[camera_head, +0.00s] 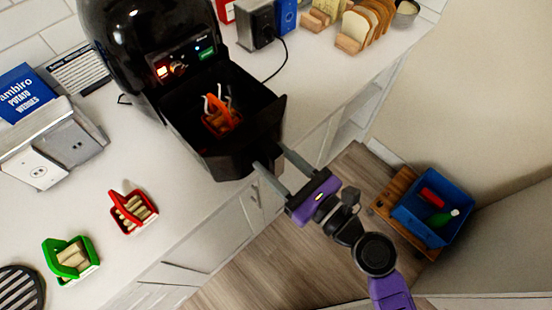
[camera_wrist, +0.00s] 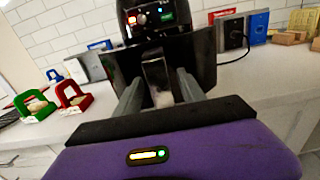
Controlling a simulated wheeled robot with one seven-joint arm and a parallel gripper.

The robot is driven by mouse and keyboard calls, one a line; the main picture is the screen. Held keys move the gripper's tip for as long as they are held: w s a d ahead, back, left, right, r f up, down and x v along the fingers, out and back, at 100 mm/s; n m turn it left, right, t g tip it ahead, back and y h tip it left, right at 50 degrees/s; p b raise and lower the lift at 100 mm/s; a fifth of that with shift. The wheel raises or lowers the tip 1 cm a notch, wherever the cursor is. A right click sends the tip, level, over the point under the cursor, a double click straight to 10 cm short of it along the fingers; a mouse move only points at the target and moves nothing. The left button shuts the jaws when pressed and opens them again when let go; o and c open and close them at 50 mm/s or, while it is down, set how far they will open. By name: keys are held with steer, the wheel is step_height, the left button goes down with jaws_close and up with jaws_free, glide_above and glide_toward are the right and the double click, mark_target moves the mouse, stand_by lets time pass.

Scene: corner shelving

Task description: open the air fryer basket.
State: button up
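The black air fryer (camera_head: 150,40) stands on the counter with its panel lit. Its basket (camera_head: 228,150) is slid well out and open at the top; orange and white items (camera_head: 221,112) lie inside. In the wrist view the basket front (camera_wrist: 205,62) faces me, with the upright handle (camera_wrist: 157,82) at its middle. My gripper (camera_head: 270,157) is at the basket front, its two grey fingers on either side of the handle and seemingly pressed on it. The fingers also show in the wrist view (camera_wrist: 160,90). The handle is mostly hidden in the head view.
A red basket (camera_head: 133,212) and a green basket (camera_head: 70,260) stand on the counter at left. A blue bin (camera_head: 430,215) on a wooden base stands on the floor at right. Cabinets lie below the counter edge.

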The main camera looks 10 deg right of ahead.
steer(key=b+v, duration=0.2)
steer(key=v, duration=0.4)
steer(key=shift+s+d+f, duration=0.15)
steer(key=shift+s+d, duration=0.4)
steer(key=shift+s, duration=0.15)
steer(key=s+d+f+n+t+h, duration=0.15)
steer(key=s+d+n+h, duration=0.25)
steer(key=d+n+h, duration=0.85)
steer(key=s+a+n+g+y, duration=0.1)
steer(key=s+a+n+y, duration=0.1)
steer(key=s+n, duration=1.3)
steer(key=shift+r+n+g, duration=0.2)
steer(key=shift+n+g, duration=0.15)
steer(key=shift+n, duration=0.5)
